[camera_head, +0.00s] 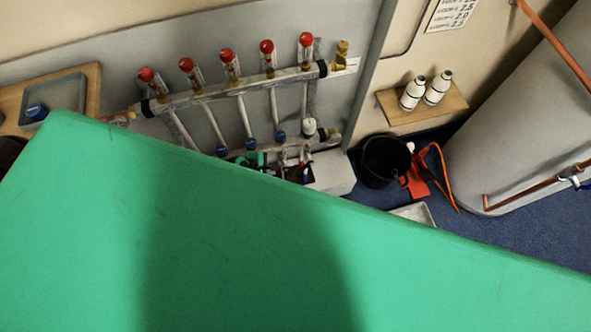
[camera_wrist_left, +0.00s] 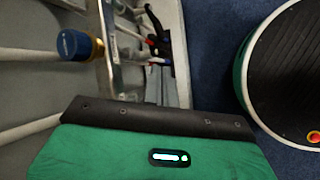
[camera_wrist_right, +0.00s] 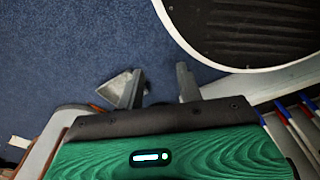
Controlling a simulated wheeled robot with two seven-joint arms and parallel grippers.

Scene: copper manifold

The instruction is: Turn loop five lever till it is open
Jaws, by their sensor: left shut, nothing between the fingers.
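The manifold's upper bar (camera_head: 230,90) carries several red-topped gauges (camera_head: 229,56) against the grey wall. Blue caps (camera_head: 251,144) sit along its lower bar, with a white-topped fitting (camera_head: 309,126) towards the right end. I cannot tell the loop five lever clearly. In the left wrist view, a blue cap on a brass fitting (camera_wrist_left: 76,45) is left of the metal bar (camera_wrist_left: 108,45). My left gripper (camera_wrist_left: 158,85) is shut and empty, low beside that bar; touching is unclear. My right gripper (camera_wrist_right: 161,84) is open and empty over the blue floor, away from the manifold.
A large green surface hides much of the head view. A black bucket (camera_head: 385,160) and an orange-red tool (camera_head: 415,183) stand on the floor to the right. Two white bottles (camera_head: 424,92) stand on a wooden shelf (camera_head: 440,113). A grey tank (camera_head: 530,110) fills the far right.

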